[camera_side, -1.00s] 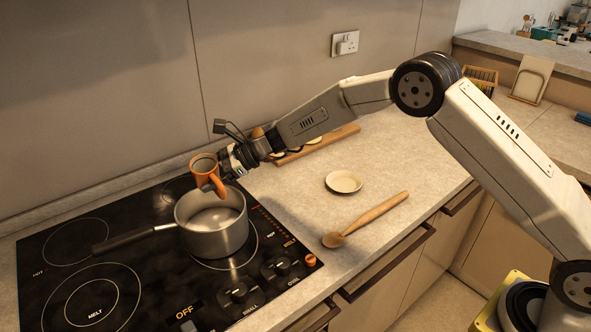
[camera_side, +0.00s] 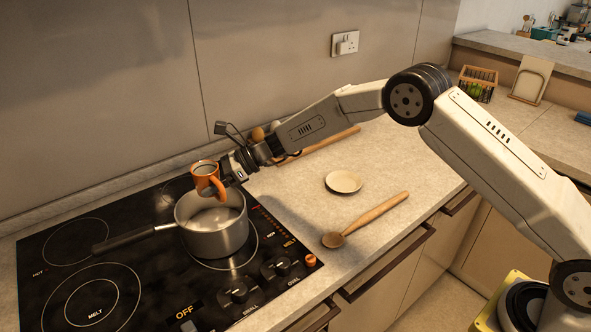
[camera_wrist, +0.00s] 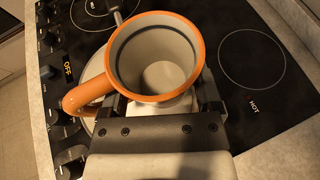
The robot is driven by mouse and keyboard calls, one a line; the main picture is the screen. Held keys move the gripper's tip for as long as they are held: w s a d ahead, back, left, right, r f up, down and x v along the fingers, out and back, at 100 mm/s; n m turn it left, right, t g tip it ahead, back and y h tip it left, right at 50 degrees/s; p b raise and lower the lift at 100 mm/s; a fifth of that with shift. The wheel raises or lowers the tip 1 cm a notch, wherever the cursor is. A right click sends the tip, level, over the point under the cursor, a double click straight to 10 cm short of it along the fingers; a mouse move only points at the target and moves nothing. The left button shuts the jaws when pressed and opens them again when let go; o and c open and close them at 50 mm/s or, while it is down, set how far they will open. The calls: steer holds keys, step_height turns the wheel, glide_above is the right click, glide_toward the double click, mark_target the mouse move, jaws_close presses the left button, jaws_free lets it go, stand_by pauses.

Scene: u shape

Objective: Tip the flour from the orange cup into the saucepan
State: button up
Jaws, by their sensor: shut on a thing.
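The orange cup (camera_side: 206,171) is held by its side in my gripper (camera_side: 230,173), above the back of the saucepan (camera_side: 214,238). It looks near upright. In the wrist view the cup (camera_wrist: 190,29) sits between the two fingers of my gripper (camera_wrist: 157,101). Its inside is pale with a dark ring near the top and a pale round bottom; I cannot make out a heap of flour in it. The saucepan stands on the hob with its handle to the left. Its inside looks pale, and I cannot tell whether flour lies there.
The black hob (camera_side: 75,265) fills the lower left. A wooden spoon (camera_side: 365,220) and a small cream dish (camera_side: 343,181) lie on the worktop to the right. The worktop around the dish is clear.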

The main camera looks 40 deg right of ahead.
steer(key=shift+w+d+r, duration=0.35)
steer(key=shift+w+r, duration=0.1)
steer(key=shift+w, duration=0.25)
steer(key=shift+w+d+r, duration=0.4)
steer(key=shift+w+r, duration=0.1)
steer(key=shift+w, duration=0.2)
steer(key=shift+w+d+r, duration=0.35)
steer(key=shift+w+r, duration=0.1)
steer(key=shift+w, duration=0.25)
